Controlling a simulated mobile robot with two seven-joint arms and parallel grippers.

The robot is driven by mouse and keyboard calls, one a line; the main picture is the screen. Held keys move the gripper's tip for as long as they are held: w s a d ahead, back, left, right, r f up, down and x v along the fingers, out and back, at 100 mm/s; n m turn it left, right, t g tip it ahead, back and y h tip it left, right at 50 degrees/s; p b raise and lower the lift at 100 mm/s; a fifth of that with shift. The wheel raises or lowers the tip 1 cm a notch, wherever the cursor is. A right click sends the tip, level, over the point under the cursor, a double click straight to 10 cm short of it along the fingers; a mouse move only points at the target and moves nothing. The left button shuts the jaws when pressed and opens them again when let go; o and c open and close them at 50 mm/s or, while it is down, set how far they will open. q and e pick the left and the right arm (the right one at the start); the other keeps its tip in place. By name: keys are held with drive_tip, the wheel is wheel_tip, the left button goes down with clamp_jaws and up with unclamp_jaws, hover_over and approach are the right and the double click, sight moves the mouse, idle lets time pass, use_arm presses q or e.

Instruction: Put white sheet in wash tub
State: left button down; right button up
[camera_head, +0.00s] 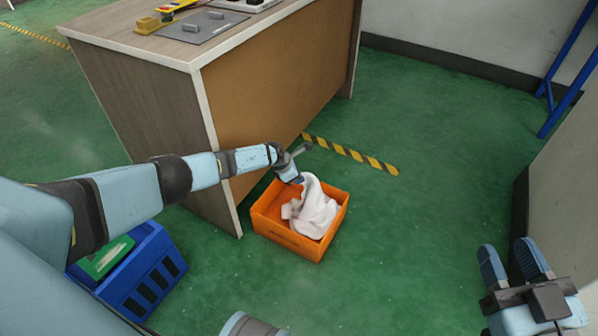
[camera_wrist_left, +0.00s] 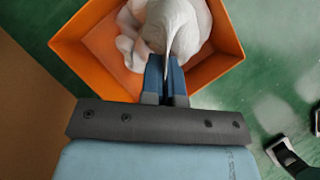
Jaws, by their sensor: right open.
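The white sheet (camera_head: 315,212) is bunched up inside an orange open box (camera_head: 288,240) on the floor. Its upper part rises in a peak toward my left gripper (camera_head: 297,179). In the left wrist view the two blue fingers (camera_wrist_left: 165,66) are close together, with a fold of the sheet (camera_wrist_left: 172,22) pinched between their tips. The orange box's rim (camera_wrist_left: 72,42) surrounds the sheet there. My right gripper (camera_head: 505,250) is open and empty, over the floor at lower right. I cannot tell which container is the wash tub.
A blue crate (camera_head: 150,278) with a green item stands at lower left, below my left arm. A wooden table (camera_head: 265,95) stands just behind the orange box. Yellow-black tape (camera_head: 350,153) marks the floor. Green floor to the right is clear.

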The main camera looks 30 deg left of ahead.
use_arm(q)
unclamp_jaws()
wheel_tip(320, 180, up, 6)
drive_tip(key=s+a+g+y+p, duration=0.1)
drive_tip(key=g+y+p, duration=0.2)
drive_tip(key=p, duration=0.4)
drive_tip(key=shift+s+a, duration=0.15)
use_arm(e)
drive_tip(key=s+m, duration=0.1)
drive_tip(key=s+a+m+g, duration=0.1)
drive_tip(key=m, duration=0.1)
drive_tip(key=s+a+m+h, duration=0.1)
drive_tip(key=shift+s+g, duration=0.1)
drive_tip(key=shift+g, duration=0.3)
use_arm(q)
drive_tip(key=shift+r, duration=0.1)
